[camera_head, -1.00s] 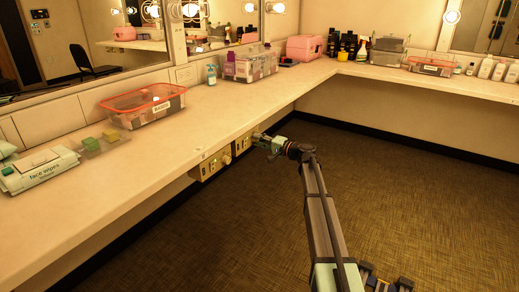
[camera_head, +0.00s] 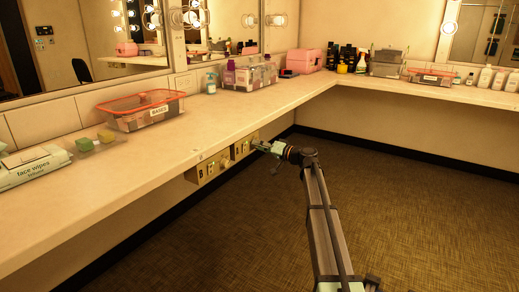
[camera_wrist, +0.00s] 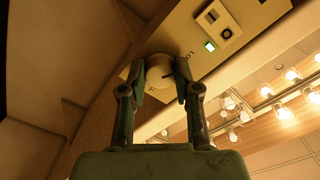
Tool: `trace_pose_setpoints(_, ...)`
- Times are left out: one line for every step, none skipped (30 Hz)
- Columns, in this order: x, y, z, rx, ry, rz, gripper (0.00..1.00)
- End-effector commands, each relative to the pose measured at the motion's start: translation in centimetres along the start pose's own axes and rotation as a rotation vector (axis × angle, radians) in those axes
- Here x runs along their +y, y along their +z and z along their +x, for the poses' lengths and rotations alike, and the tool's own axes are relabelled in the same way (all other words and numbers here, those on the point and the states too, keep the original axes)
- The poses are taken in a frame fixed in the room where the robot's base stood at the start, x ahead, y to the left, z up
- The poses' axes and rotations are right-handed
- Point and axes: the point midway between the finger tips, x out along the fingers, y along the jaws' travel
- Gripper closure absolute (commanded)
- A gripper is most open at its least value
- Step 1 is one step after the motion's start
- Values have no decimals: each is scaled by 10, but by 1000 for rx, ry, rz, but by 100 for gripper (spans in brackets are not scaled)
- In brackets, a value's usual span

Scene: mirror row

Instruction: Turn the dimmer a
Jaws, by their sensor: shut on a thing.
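The dimmer knob (camera_wrist: 159,66) is pale and round, on a beige wall plate (camera_wrist: 187,38) under the counter's front edge. In the wrist view my gripper (camera_wrist: 161,82) has a finger on each side of the knob and is shut on it. A dark line shows on the knob's face, and small lettering is printed beside it. In the head view my gripper (camera_head: 258,144) meets the far plate (camera_head: 238,151), and its fingers hide the knob. Another plate (camera_head: 199,173) with small controls sits nearer. I cannot read a letter for the held dimmer.
The counter (camera_head: 110,185) overhangs the plates and holds a wipes pack (camera_head: 35,166), a bases tub (camera_head: 140,112) and a pink case (camera_head: 304,60). The floor (camera_head: 400,220) is clear.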

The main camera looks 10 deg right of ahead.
Motion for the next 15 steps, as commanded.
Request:
trace_pose_setpoints(0, -1, 1, 1, 0, -5, 100)
trace_pose_setpoints(0, -1, 1, 1, 0, -6, 100)
trace_pose_setpoints(0, -1, 1, 1, 0, -6, 100)
trace_pose_setpoints(0, -1, 1, 1, 0, -6, 100)
trace_pose_setpoints(0, -1, 1, 1, 0, -6, 100)
trace_pose_setpoints(0, -1, 1, 1, 0, -6, 100)
trace_pose_setpoints(0, -1, 1, 1, 0, -6, 100)
trace_pose_setpoints(0, -1, 1, 1, 0, -6, 100)
trace_pose_setpoints(0, -1, 1, 1, 0, -6, 100)
trace_pose_setpoints(0, -1, 1, 1, 0, -5, 100)
trace_pose_setpoints(0, -1, 1, 1, 0, -5, 100)
trace_pose_setpoints(0, -1, 1, 1, -1, -5, 54)
trace_pose_setpoints(0, -1, 1, 1, -1, -5, 44)
trace_pose_setpoints(0, -1, 1, 1, -1, -5, 43)
trace_pose_setpoints(0, -1, 1, 1, 0, -5, 43)
